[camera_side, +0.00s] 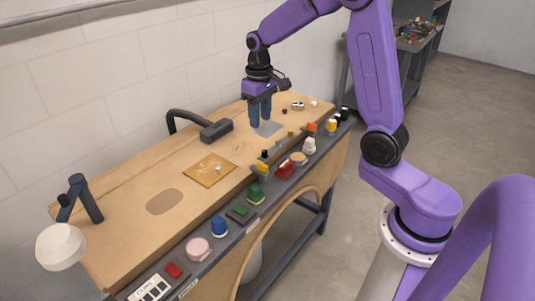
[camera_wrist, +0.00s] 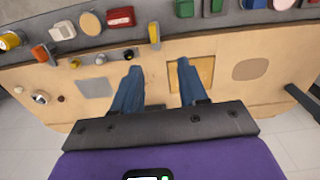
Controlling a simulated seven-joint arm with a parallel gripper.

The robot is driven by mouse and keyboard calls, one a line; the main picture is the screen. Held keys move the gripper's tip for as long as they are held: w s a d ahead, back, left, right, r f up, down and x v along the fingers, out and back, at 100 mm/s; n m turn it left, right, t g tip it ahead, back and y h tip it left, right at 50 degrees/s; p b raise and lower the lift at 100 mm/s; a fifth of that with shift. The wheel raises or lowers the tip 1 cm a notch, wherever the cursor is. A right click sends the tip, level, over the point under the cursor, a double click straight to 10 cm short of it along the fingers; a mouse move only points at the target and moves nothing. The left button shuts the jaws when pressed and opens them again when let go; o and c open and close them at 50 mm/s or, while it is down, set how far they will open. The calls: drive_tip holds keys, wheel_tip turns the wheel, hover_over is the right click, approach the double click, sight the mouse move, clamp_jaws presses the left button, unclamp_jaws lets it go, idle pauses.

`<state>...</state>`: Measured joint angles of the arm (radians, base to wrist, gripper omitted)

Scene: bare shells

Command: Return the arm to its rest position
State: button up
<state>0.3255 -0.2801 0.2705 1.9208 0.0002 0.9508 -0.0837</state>
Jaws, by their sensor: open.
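My gripper (camera_side: 260,113) has blue fingers and a purple body. In the side view it points down over the far part of the wooden workbench (camera_side: 130,225), close to a grey square patch (camera_side: 269,129). In the wrist view my gripper (camera_wrist: 160,82) has its two fingers apart with nothing between them. The grey square patch (camera_wrist: 96,87) lies to the left of the fingers there. I cannot tell how high the fingertips are above the bench. My arm is bent over the bench from the right.
A grey rail along the front edge carries a blue knob (camera_side: 219,225), a pink knob (camera_side: 198,248) and several other parts. A yellowish square board (camera_side: 209,170) lies mid-bench. A dark arm-like fixture (camera_side: 216,131) and a white lamp (camera_side: 61,247) stand along the bench. Open floor lies right.

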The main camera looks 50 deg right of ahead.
drive_tip(key=s+a+r+n, duration=0.1)
drive_tip(key=s+a+n, duration=0.2)
drive_tip(key=s+a, duration=0.35)
drive_tip(key=s+a+n, duration=0.2)
drive_tip(key=s+n, duration=0.2)
drive_tip(key=s, duration=0.7)
drive_tip(key=s+a+n, duration=0.2)
drive_tip(key=s+n, duration=0.3)
drive_tip(key=s, duration=0.7)
drive_tip(key=shift+s+a, duration=0.3)
drive_tip(key=shift+o, duration=0.6)
drive_tip(key=shift+w, duration=0.1)
